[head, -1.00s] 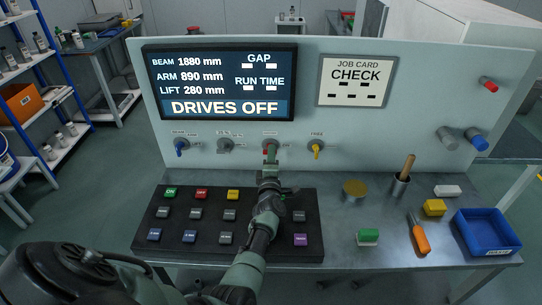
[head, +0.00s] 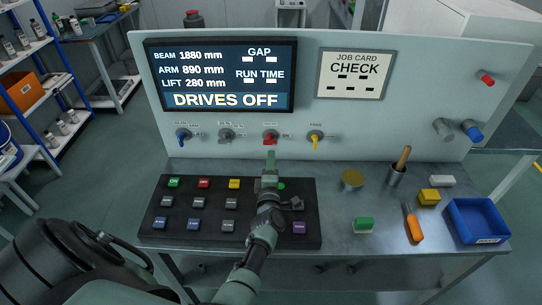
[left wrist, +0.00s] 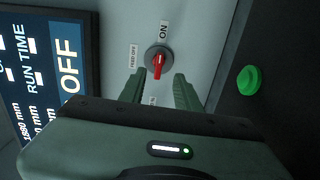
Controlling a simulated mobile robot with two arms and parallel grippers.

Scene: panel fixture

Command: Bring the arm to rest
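My left gripper (head: 270,158) is in front of the panel, just below the red knob (head: 270,137) and above the button box. In the left wrist view its fingers (left wrist: 163,92) stand apart with nothing between them. The red knob (left wrist: 158,60) shows beyond the fingertips, apart from them, its red bar pointing down in that view. The screen (head: 221,78) reads DRIVES OFF and the job card (head: 352,75) reads CHECK. My right gripper is not in view.
The black button box (head: 150,225) lies under my left arm, with a green button (left wrist: 250,80) close by. Yellow (head: 316,140) and blue (head: 183,136) knobs flank the red one.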

